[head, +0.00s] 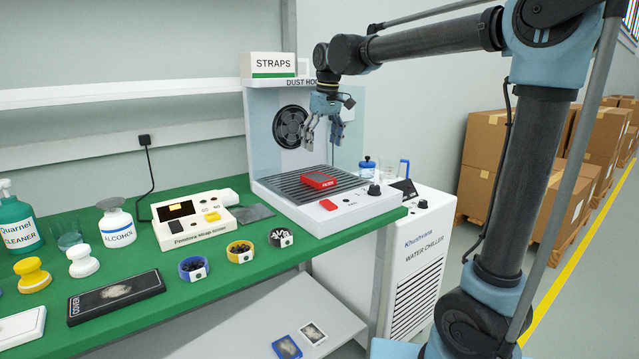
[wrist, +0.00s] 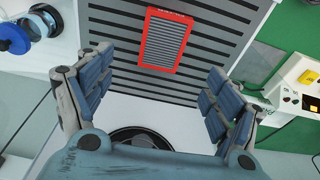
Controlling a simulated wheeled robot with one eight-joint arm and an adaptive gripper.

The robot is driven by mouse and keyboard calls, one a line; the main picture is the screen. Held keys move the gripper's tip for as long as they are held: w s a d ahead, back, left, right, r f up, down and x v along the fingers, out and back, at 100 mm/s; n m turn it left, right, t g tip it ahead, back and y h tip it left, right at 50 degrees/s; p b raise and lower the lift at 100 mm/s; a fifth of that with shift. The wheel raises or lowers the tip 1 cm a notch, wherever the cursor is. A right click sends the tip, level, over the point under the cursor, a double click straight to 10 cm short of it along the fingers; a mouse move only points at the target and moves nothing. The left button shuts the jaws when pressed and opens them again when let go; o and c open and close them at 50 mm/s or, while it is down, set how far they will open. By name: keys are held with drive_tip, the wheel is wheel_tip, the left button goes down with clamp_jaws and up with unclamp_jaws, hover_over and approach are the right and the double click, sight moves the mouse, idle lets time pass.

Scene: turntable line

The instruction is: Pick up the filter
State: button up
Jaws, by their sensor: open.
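The filter (head: 318,180) is a small flat block with a red frame. It lies on the dark slatted grille of the white dust hood (head: 350,211). In the wrist view the filter (wrist: 166,41) shows grey pleats inside its red frame, near the top centre. My gripper (head: 323,147) is open and empty, pointing down above the grille and apart from the filter. In the wrist view my gripper's fingers (wrist: 160,70) are spread wide, with the filter beyond the fingertips.
The hood's back wall with a round fan (head: 291,127) stands close behind my gripper. A blue-lidded jar (head: 368,168) stands right of the grille.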

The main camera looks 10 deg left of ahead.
hover_over(318, 177)
drive_tip(key=d, duration=0.1)
drive_tip(key=f, duration=0.5)
drive_tip(key=shift+s+f, duration=0.2)
drive_tip(key=shift+a+f, duration=0.2)
drive_tip(key=shift+f, duration=1.15)
drive_tip(key=shift+a+f, duration=0.15)
drive_tip(key=shift+f, duration=1.15)
drive_tip(key=c, duration=1.2)
drive_tip(key=shift+c, duration=0.2)
wheel_tip(318, 177, up, 10)
